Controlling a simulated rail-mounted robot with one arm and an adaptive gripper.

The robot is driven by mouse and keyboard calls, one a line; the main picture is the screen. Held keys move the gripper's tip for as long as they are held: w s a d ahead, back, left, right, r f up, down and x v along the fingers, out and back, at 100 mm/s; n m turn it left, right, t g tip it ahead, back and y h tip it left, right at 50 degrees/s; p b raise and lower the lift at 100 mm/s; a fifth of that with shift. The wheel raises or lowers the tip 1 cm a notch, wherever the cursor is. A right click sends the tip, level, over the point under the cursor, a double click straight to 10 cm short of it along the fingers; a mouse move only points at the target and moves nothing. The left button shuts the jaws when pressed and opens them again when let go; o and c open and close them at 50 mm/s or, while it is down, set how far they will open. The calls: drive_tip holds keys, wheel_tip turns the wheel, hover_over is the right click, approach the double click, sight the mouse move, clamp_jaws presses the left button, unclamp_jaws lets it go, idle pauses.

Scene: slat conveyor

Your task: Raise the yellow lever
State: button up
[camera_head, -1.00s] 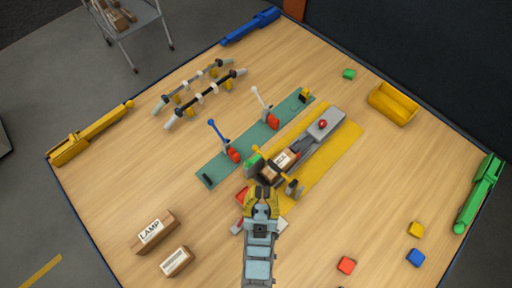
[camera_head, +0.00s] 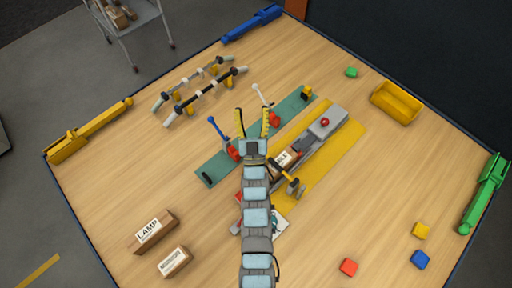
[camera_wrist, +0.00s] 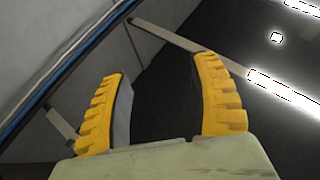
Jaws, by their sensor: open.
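The yellow lever (camera_head: 276,166) is on the grey machine in the middle of the table. Its arm slants from a yellow end at upper left to a dark pivot at lower right; how high it stands is hard to tell from above. My gripper (camera_head: 252,120) is open and empty, above and left of the lever in the head view, pointing at the far side. In the wrist view, my gripper's yellow fingers (camera_wrist: 161,95) are wide apart with nothing between them. The lever is not in the wrist view.
A blue lever (camera_head: 216,127) and a white lever (camera_head: 262,95) stand on a green strip (camera_head: 210,172) close to my gripper. A carton (camera_head: 284,159) lies on the machine, near a red button (camera_head: 325,122). A yellow bin (camera_head: 396,102) is at right.

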drive_tip(key=w+a+f+g+h+b, duration=0.2)
drive_tip(key=w+a+f+g+b, duration=0.15)
drive_tip(key=w+f+g, duration=1.05)
drive_tip(key=s+d+f+g+h+b, duration=0.1)
drive_tip(key=s+f+g+h+b, duration=0.25)
drive_tip(key=s+g, duration=0.55)
drive_tip(key=shift+g, duration=0.3)
drive_tip(key=x, duration=1.1)
drive_tip(key=shift+w+f, duration=0.3)
drive_tip(key=shift+w, duration=0.05)
drive_tip(key=shift+x, duration=1)
drive_tip(key=shift+b+x, duration=0.75)
drive_tip(key=shift+x, duration=1.05)
drive_tip(key=shift+w+a, duration=0.1)
drive_tip(key=shift+a, duration=0.05)
clamp_jaws()
